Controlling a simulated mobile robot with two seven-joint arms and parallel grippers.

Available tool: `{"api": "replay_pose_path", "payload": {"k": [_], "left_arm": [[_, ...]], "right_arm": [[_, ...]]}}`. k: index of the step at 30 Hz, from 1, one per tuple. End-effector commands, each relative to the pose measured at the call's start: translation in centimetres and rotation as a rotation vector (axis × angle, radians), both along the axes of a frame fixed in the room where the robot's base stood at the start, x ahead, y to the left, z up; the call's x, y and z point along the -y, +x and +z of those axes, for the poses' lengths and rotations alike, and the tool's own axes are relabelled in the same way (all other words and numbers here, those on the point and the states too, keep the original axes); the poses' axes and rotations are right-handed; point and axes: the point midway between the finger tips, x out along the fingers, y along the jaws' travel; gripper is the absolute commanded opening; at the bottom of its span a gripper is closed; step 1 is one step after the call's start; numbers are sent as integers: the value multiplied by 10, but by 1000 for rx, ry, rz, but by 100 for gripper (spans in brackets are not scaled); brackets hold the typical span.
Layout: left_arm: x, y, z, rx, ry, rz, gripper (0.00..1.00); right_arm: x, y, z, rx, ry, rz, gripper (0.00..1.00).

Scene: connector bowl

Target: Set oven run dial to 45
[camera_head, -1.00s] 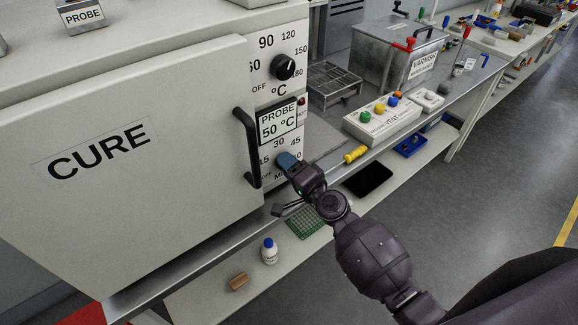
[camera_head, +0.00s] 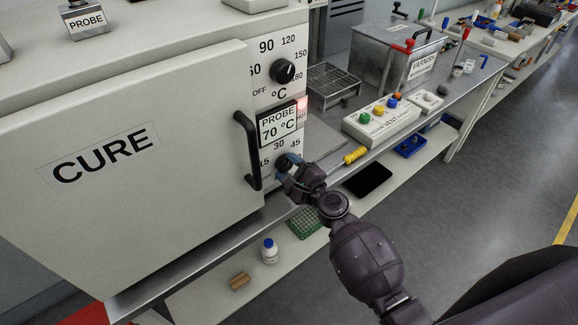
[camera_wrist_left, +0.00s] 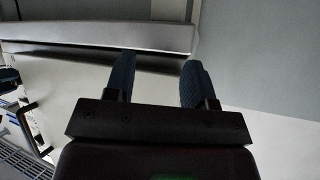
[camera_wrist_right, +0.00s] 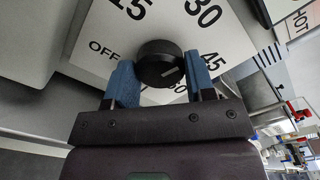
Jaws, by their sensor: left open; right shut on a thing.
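The oven run dial (camera_head: 284,161) is a round black knob low on the oven's front panel. In the right wrist view the knob (camera_wrist_right: 159,62) lies between the blue fingers of my right gripper (camera_wrist_right: 165,80), which is shut on it. The knob's pale mark is at its lower right, on the side of the printed 45 (camera_wrist_right: 213,61). In the head view my right gripper (camera_head: 290,172) partly covers the dial and its lower numbers. My left gripper (camera_wrist_left: 158,82) is open and empty in the left wrist view, outside the head view.
The CURE oven door (camera_head: 120,165) is shut, with a black handle (camera_head: 248,150) just left of the dial. The temperature dial (camera_head: 283,71) is above the display (camera_head: 278,125), which reads 70 °C. A lit red lamp (camera_head: 302,104) sits beside it. A yellow-handled tool (camera_head: 355,155) lies nearby.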

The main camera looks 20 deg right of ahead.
Motion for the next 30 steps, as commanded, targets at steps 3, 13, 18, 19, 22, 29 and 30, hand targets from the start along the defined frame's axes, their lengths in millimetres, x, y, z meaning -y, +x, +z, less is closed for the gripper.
{"api": "replay_pose_path", "payload": {"k": [3,13,18,19,22,29,30], "left_arm": [[0,0,5,1,0,0,50],[-1,-6,10,-11,0,4,50],[-2,-10,12,-20,0,6,50],[-2,-10,12,-21,0,6,50],[-2,-10,14,-21,0,6,50],[-2,-11,16,-25,0,6,50],[-2,-11,15,-26,-1,7,50]], "right_arm": [[0,0,1,-39,106,-1,26],[1,0,1,-143,392,-2,26],[0,0,1,-189,516,0,26],[0,0,1,-195,533,0,26],[1,0,1,-214,587,-2,26],[1,0,0,-245,672,0,26],[1,0,0,-248,680,0,26]]}}
